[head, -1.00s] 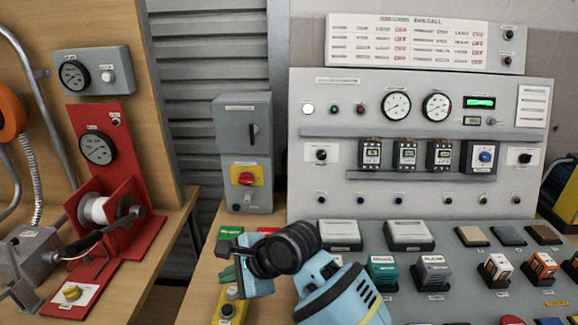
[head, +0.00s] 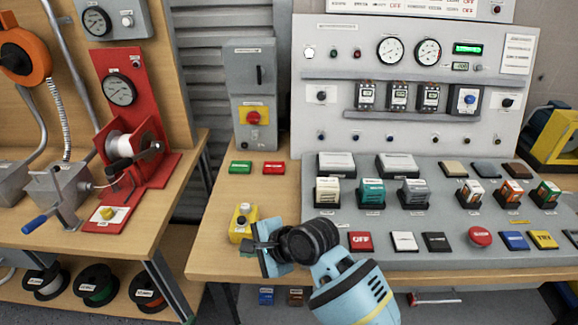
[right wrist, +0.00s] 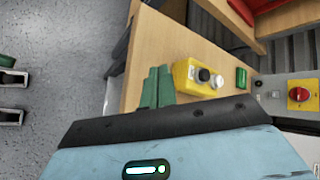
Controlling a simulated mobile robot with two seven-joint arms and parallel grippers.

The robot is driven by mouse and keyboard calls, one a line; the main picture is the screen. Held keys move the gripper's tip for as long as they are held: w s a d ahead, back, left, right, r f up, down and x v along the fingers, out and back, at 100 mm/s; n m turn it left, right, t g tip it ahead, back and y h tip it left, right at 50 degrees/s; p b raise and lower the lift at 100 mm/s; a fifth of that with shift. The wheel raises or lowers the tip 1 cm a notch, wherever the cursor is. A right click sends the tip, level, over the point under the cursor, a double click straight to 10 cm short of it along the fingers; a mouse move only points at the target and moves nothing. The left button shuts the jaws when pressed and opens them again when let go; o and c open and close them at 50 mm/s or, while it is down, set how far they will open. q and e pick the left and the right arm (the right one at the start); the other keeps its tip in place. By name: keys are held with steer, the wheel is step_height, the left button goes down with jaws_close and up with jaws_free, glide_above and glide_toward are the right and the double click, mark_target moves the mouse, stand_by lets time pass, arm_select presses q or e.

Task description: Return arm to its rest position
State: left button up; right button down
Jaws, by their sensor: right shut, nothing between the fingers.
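My right arm, light blue with a black wrist joint, rises from the bottom middle of the head view. Its gripper (head: 252,246) is over the front edge of the wooden bench, just beside a small yellow button box in the picture. In the right wrist view the green fingers of my right gripper (right wrist: 156,86) are together, with nothing between them. Whether the gripper touches the bench or the box cannot be told. My left gripper is not in view.
The yellow button box (head: 238,231) stands on the bench (head: 213,240) near the gripper. A grey control panel (head: 330,110) with a sloped console is to the right. A red winch stand (head: 122,65) with a crank is left. An open gap separates the benches.

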steer(key=s+d+f+n+t+h+p, duration=0.1)
steer(key=s+d+f+n+t+h, duration=0.3)
steer(key=s+d+f, duration=0.95)
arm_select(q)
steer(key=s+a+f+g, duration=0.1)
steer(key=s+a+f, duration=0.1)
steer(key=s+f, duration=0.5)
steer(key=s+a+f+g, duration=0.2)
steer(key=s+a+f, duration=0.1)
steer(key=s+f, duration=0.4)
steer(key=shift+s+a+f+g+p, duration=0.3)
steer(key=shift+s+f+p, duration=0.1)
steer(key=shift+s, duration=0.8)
arm_select(e)
steer(key=s+d+f+n+h, duration=0.1)
steer(key=s+d+f+n, duration=0.2)
steer(key=s+d+n, duration=0.2)
steer(key=s+d+f+n+h, duration=0.2)
steer(key=s+d+f+n, duration=0.1)
steer(key=s+d, duration=0.7)
steer(key=s+n, duration=0.1)
steer(key=s, duration=0.2)
steer(key=shift+s+d+n, duration=0.25)
steer(key=shift+s+n, duration=0.05)
steer(key=shift+n, duration=0.1)
